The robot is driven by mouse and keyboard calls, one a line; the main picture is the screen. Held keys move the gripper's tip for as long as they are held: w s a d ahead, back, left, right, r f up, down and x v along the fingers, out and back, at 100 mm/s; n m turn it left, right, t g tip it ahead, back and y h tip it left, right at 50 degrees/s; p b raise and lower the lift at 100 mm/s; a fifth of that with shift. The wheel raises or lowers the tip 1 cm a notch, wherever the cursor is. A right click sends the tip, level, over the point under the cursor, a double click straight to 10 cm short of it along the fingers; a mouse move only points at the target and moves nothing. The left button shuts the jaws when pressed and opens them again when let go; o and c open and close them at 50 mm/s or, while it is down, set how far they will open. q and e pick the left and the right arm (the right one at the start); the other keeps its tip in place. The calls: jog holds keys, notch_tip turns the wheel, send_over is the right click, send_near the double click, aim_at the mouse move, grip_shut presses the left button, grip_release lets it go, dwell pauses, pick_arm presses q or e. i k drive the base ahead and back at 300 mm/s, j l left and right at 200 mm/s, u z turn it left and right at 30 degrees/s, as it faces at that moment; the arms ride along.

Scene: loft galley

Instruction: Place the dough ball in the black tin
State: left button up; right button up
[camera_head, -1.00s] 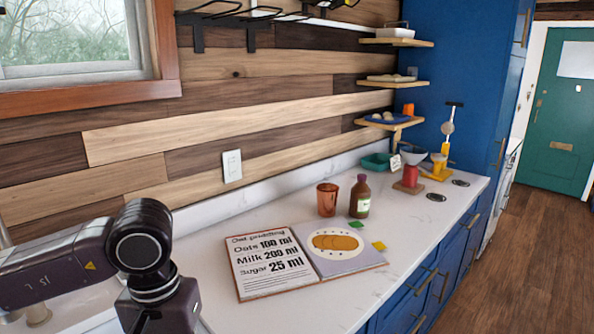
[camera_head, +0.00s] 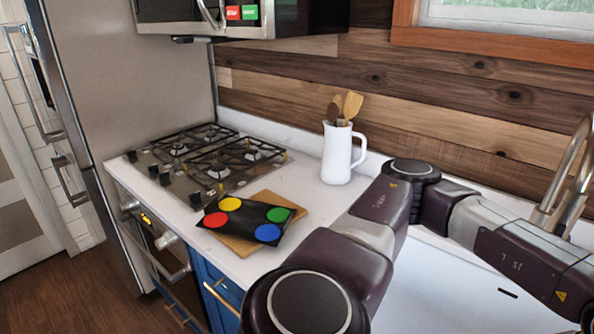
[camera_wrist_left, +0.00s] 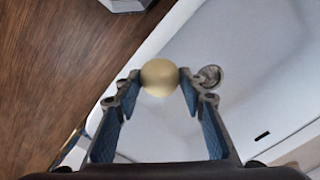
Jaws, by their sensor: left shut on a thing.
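A pale yellow dough ball (camera_wrist_left: 159,77) is held between the blue-padded fingertips of my left gripper (camera_wrist_left: 160,82) in the left wrist view. The ball is in the air, with the white sink and its front edge below. In the head view my left arm crosses the right half, but its gripper is not visible there. A flat black piece (camera_head: 242,219) with red, yellow, green and blue discs lies on a wooden board on the counter. I cannot tell whether it is the black tin. My right gripper is in neither view.
A gas hob (camera_head: 212,160) is behind the board. A white jug (camera_head: 337,155) with wooden utensils stands near the wall. The sink drain (camera_wrist_left: 210,76) shows in the wrist view. A tap (camera_head: 567,180) rises at the right. Bare counter (camera_head: 292,190) lies between board and jug.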

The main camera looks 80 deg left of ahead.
aim_at(217, 225)
jog(key=k+j+u, duration=0.45)
jog(key=j, duration=0.15)
jog(key=k+j+u, duration=0.25)
jog(key=i+j, duration=0.05)
jog(key=i, duration=0.05)
